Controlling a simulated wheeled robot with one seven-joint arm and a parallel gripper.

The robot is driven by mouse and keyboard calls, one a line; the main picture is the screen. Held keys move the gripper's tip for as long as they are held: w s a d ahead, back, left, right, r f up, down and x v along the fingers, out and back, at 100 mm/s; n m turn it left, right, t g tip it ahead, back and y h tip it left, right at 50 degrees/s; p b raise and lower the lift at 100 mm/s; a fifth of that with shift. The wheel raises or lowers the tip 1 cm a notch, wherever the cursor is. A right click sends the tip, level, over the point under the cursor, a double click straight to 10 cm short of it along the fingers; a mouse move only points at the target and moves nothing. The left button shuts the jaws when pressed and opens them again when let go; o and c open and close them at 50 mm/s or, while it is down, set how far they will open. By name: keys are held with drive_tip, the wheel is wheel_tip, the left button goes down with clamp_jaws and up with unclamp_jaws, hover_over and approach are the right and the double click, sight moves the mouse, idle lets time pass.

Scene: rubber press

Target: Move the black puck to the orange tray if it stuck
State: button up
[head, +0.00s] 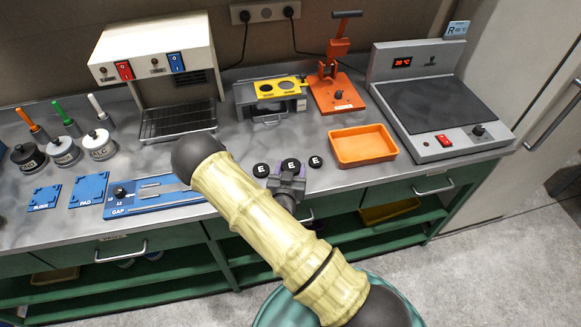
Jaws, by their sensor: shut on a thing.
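Three black pucks marked E are in the head view, in a row at the middle of the bench: a left puck (261,170), a middle puck (290,165) and a right puck (315,161). My gripper (289,175) is shut on the middle puck from the front side. Whether that puck is lifted or still touches the bench, I cannot tell. The left and right pucks lie just to either side of my gripper. The orange tray (362,145) stands to the right of the pucks and looks empty.
A blue gap gauge (150,195) lies left, partly behind my arm. A grey box with a yellow plate (270,97) and an orange lever press (337,90) stand behind. A hotplate (440,105) is right of the tray. A white oven (155,60) stands back left.

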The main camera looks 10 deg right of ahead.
drive_tip(key=shift+f, duration=0.15)
drive_tip(key=o, duration=1.1)
drive_tip(key=shift+c, duration=0.2)
drive_tip(key=b+v, duration=0.3)
drive_tip(key=v, duration=0.9)
